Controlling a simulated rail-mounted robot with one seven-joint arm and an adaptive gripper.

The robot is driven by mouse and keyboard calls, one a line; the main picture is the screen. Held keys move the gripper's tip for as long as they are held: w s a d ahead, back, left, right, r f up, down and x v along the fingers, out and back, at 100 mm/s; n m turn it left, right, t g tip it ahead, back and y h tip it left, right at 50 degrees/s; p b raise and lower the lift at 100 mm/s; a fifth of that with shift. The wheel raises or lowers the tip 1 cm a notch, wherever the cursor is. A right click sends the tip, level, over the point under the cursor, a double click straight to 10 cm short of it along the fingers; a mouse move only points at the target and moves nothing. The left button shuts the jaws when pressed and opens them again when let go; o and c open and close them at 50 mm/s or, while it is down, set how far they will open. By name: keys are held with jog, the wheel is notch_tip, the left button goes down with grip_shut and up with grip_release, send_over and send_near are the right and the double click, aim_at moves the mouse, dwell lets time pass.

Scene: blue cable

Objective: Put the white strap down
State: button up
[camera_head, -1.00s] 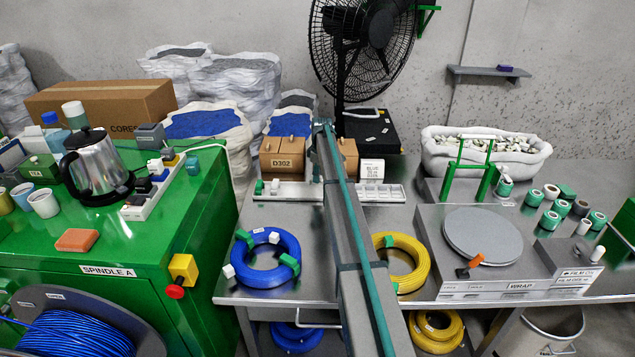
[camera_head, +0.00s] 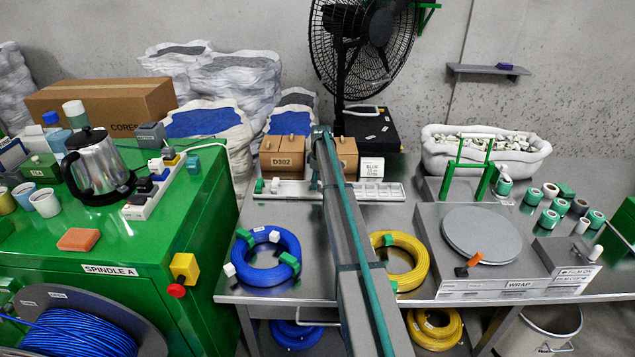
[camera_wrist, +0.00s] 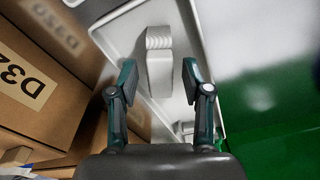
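The white strap (camera_wrist: 159,68) shows in the wrist view as a pale, ribbed-ended piece in the white tray (camera_wrist: 118,33). My gripper (camera_wrist: 159,78) is open, with one dark teal finger on each side of the strap and a gap visible on both sides. The strap looks to rest in the tray, though its contact there is hard to judge. In the head view my gripper is largely hidden by my arm, close to the tray (camera_head: 384,192) in front of the cardboard boxes. The strap cannot be made out there.
The D302 box (camera_head: 282,154) stands close behind the tray and shows beside my gripper in the wrist view (camera_wrist: 30,85). A green piece (camera_head: 259,186) and a white piece are at the tray's left end. Blue (camera_head: 243,277) and yellow (camera_head: 418,268) coils lie in front.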

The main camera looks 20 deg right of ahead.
aim_at(319, 182)
jog(key=shift+r, duration=0.1)
notch_tip(319, 182, up, 12)
jog(key=b, duration=0.2)
jog(key=shift+s+d, duration=0.3)
dwell(0.4)
